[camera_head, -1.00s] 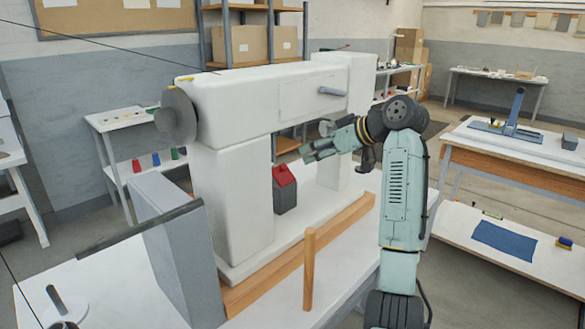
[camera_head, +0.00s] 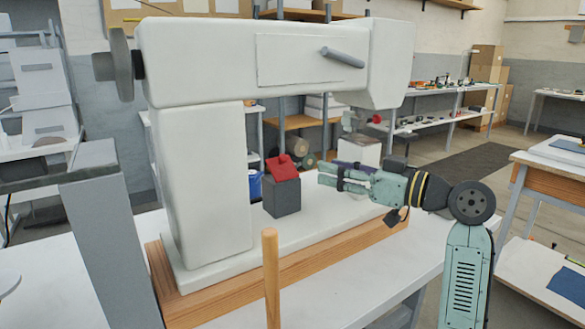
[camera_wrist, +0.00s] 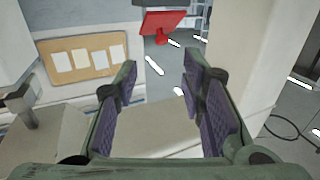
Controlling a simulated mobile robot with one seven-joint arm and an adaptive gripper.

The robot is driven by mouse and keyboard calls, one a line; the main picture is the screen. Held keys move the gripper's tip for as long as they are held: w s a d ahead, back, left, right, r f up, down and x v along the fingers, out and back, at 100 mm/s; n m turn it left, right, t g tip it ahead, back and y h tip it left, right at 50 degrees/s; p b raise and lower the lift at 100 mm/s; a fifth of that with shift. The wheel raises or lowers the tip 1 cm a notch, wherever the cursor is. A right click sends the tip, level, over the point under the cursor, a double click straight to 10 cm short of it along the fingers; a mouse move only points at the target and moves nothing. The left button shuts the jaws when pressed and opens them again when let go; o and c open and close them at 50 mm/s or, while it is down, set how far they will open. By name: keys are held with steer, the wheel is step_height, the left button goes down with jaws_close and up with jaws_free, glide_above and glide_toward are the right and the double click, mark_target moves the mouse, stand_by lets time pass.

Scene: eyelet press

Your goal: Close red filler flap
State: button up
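The red filler flap (camera_head: 284,169) sits on top of a small dark grey box (camera_head: 283,197) under the arm of the white press. The flap looks slanted rather than level. In the wrist view the flap (camera_wrist: 164,22) shows at the top centre, with a small red knob on it. My gripper (camera_head: 322,173) is just right of the box, pointing left at about the flap's height, with a gap between them. In the wrist view my gripper (camera_wrist: 160,78) is open, with nothing between its purple-padded fingers.
The white press (camera_head: 200,180) has a thick column left of the box and an overhead arm above. A wooden strip (camera_head: 280,262) edges its base, and an upright wooden rod (camera_head: 270,280) stands in front. A blue container (camera_head: 254,184) shows behind the box.

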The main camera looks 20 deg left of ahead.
mark_target(286, 158)
steer(key=p+x, duration=0.2)
steer(key=x, duration=0.8)
steer(key=shift+a+f, duration=0.1)
steer(key=shift+a, duration=0.35)
steer(key=shift+c, duration=0.2)
jaws_close()
